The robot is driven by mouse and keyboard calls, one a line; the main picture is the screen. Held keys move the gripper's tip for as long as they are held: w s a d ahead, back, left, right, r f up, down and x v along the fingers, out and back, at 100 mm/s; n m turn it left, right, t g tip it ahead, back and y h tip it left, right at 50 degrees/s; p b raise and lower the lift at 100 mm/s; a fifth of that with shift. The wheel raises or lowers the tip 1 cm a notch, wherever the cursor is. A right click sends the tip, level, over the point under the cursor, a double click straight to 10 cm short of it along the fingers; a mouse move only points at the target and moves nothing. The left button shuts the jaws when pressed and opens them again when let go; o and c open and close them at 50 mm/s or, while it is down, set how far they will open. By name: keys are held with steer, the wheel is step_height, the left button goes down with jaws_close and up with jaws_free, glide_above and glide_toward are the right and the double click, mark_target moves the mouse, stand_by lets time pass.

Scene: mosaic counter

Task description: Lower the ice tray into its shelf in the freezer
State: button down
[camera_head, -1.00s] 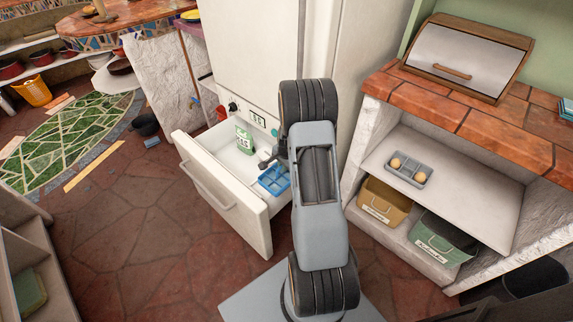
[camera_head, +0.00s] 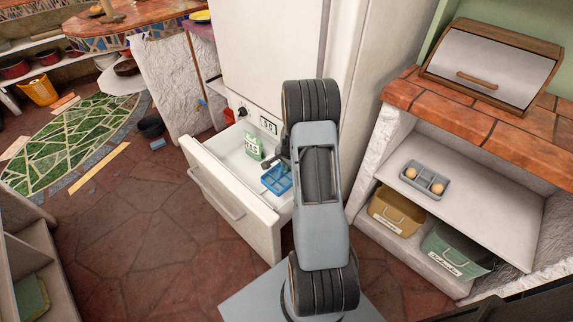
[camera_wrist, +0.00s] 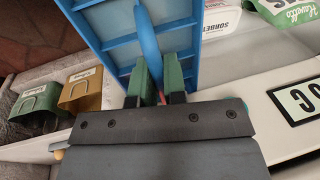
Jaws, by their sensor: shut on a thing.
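The blue ice tray (camera_head: 275,181), divided into compartments, is over the right part of the open white freezer drawer (camera_head: 232,206). My gripper (camera_wrist: 158,80) is shut on the tray's raised middle piece, with its green fingers on either side in the wrist view. There the tray (camera_wrist: 112,45) fills the upper middle. My gripper (camera_head: 282,162) is partly hidden by my arm in the head view. I cannot tell whether the tray touches the drawer floor. A green and white carton (camera_head: 253,146) stands in the drawer, left of and behind the tray.
A white sorbet container (camera_wrist: 228,18) and the green-and-white carton (camera_wrist: 290,10) show beyond the tray. A label plate (camera_head: 268,125) is on the freezer front. At right, a shelf (camera_head: 480,200) holds a grey egg tray (camera_head: 425,182), above an ochre bin (camera_head: 395,210) and green bin (camera_head: 455,253).

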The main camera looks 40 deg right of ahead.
mark_target(288, 176)
steer(key=shift+s+b+x, duration=0.3)
steer(key=shift+b+x, duration=0.8)
steer(key=shift+x, duration=0.35)
steer(key=shift+s+b+x, duration=0.3)
steer(key=shift+b+x, duration=0.75)
steer(key=shift+x, duration=0.35)
steer(key=shift+s+b+x, duration=0.3)
steer(key=shift+b+x, duration=0.8)
steer(key=shift+x, duration=0.35)
steer(key=shift+a+f, duration=0.15)
steer(key=shift+a, duration=0.05)
steer(key=c, duration=1.1)
jaws_free()
